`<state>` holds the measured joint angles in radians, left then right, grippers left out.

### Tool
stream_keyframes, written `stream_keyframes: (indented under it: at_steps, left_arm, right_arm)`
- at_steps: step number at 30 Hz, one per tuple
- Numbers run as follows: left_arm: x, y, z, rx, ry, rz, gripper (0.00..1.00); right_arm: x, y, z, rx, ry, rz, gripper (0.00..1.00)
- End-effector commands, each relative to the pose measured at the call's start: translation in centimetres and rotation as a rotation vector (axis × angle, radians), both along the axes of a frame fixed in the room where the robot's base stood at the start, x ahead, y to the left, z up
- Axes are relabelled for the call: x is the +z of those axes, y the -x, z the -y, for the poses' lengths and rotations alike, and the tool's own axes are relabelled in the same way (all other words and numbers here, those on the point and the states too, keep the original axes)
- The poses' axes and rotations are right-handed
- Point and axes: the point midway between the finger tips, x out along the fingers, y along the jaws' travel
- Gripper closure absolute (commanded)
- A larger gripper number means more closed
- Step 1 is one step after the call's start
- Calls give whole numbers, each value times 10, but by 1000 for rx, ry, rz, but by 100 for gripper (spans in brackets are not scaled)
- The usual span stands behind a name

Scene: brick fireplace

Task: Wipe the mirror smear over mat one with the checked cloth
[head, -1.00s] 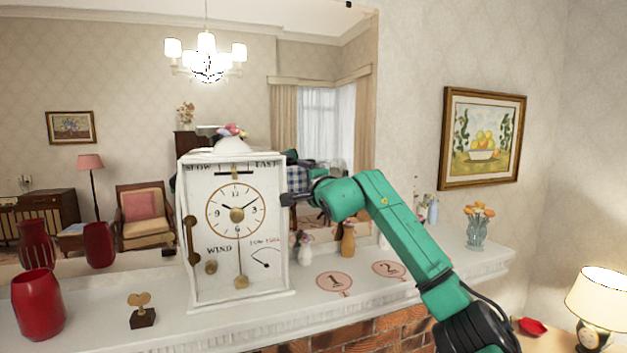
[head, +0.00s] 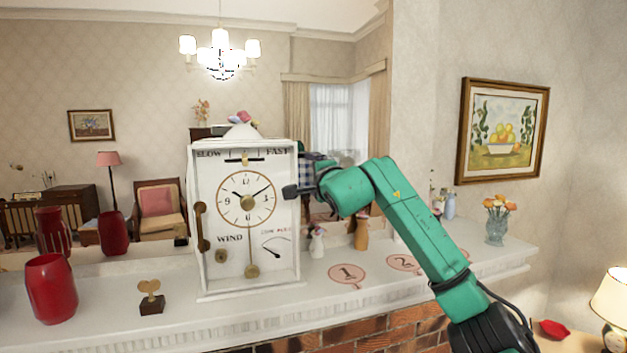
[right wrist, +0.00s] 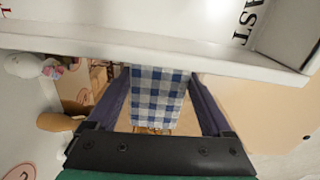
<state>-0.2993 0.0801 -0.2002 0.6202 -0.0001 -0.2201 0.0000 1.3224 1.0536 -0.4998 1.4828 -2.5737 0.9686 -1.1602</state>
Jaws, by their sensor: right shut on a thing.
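My right gripper (right wrist: 158,78) is shut on the blue-and-white checked cloth (right wrist: 158,97), which hangs between its fingers. In the head view the right gripper (head: 308,180) is just right of the white clock, in front of the mirror (head: 325,115) and above the mantel. Only a little of the cloth shows there. Mat one (head: 346,273) is a pink disc on the mantel, below and right of the gripper. A greyish patch (head: 345,157) shows on the mirror just right of the gripper; I cannot tell whether it is the smear. My left gripper is out of view.
The tall white clock (head: 247,220) stands close left of the gripper. A white figurine (head: 317,242) and a brown one (head: 361,232) stand behind mat one. Mat two (head: 403,262) lies to the right. A red vase (head: 52,288) and a small trophy (head: 151,298) stand left.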

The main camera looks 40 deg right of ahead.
Motion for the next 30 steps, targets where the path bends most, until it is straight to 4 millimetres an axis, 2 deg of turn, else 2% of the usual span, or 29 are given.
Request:
stream_keyframes:
  at_steps: [1,6,16,24,30]
  left_arm:
    - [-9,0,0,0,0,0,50]
    - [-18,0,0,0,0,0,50]
    - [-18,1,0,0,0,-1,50]
    - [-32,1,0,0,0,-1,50]
    - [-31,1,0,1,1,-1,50]
  right_arm:
    - [-4,6,-9,16,5,5,68]
    - [-1,23,-14,15,5,5,68]
    - [2,26,-17,18,4,6,68]
    - [0,51,-25,18,5,7,68]
    - [2,54,-26,17,4,5,68]
